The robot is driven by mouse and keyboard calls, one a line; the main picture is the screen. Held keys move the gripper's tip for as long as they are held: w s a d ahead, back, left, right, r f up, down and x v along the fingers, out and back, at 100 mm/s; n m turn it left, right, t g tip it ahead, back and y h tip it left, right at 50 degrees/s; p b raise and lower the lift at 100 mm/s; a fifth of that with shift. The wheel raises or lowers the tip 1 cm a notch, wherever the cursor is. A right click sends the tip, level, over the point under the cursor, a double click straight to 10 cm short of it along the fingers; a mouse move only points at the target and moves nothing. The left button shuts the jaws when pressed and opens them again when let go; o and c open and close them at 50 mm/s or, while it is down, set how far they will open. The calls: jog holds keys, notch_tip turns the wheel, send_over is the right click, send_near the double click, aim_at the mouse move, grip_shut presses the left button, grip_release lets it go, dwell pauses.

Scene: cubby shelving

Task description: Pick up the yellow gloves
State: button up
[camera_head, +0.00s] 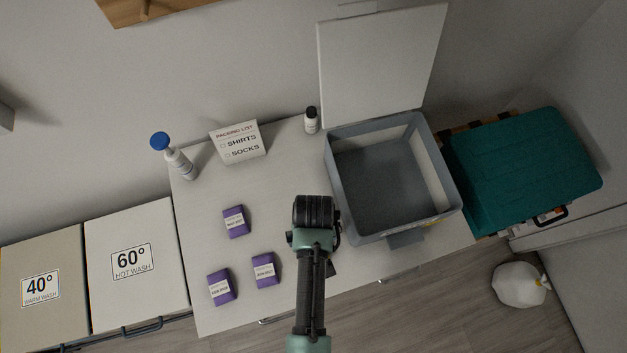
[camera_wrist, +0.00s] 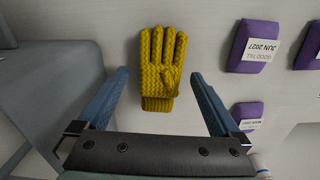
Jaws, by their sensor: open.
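The yellow gloves (camera_wrist: 162,62) show in the wrist view as one knitted glove shape, lying flat on the pale tabletop with the fingers pointing away and the cuff toward my gripper. I cannot tell whether a second glove lies beneath. My gripper (camera_wrist: 160,76) is open and empty, with one blue finger on each side of the glove and gaps between. It appears to be above the glove; the exact height is unclear. In the head view my gripper (camera_head: 316,212) is over the table, and my arm hides the gloves.
Several purple labelled packets (camera_head: 236,221) lie to the left. A grey open bin (camera_head: 345,215) stands close on the right, its lid raised. A packing list sign (camera_head: 239,143), a blue-topped bottle (camera_head: 180,163) and a small dark-capped bottle (camera_head: 311,126) stand at the back.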

jog(key=shift+f, duration=0.95)
jog(key=c, duration=1.4)
jog(key=shift+c, duration=0.3)
jog(key=shift+r, duration=0.15)
